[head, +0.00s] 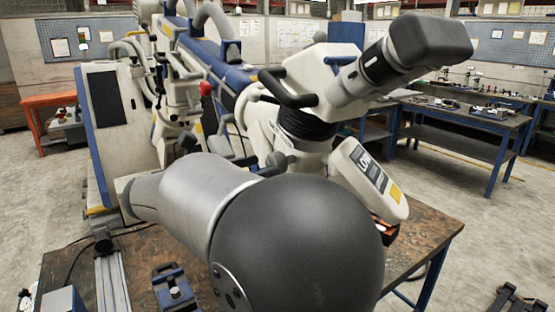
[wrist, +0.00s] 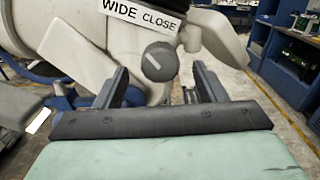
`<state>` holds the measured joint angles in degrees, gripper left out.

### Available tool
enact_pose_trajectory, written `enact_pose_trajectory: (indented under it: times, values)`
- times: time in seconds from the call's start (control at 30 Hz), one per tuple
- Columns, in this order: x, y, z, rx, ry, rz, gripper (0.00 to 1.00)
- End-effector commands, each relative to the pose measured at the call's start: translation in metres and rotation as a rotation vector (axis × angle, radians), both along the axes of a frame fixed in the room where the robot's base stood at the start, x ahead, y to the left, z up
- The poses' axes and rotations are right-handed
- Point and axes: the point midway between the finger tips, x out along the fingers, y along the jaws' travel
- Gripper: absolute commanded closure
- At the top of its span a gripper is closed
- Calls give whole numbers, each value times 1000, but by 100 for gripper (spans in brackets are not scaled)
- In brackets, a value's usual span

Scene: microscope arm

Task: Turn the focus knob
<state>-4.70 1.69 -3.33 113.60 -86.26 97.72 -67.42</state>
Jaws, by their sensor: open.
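The focus knob (wrist: 158,58) is a round grey dial with a pale line mark, on the white microscope body (wrist: 90,30) in the wrist view. A label reading "WIDE CLOSE" (wrist: 142,14) is just above it. My gripper (wrist: 160,68) is open, with one dark finger to the left of the knob and one to the right. The knob shows in the gap between them, ahead of the fingers. I see no clear contact. In the head view the microscope head (head: 320,80) stands behind my grey arm, which hides the gripper; I cannot make out the knob there.
A brown wooden table (head: 425,235) stands under the arm, with a small blue clamp (head: 172,285) at its front. Blue workbenches (head: 470,125) are at the right. An orange table (head: 50,100) is at the far left. Open floor lies at the right.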

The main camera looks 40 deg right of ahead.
Motion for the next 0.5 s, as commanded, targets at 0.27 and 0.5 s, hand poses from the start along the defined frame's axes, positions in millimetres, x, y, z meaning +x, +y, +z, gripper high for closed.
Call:
enact_pose_trajectory:
  times: [0.27, 0.5]
  values:
    - [-6, -45, 1, 1, -1, -2, 35]
    - [-7, -55, 0, 0, -1, 1, 35]
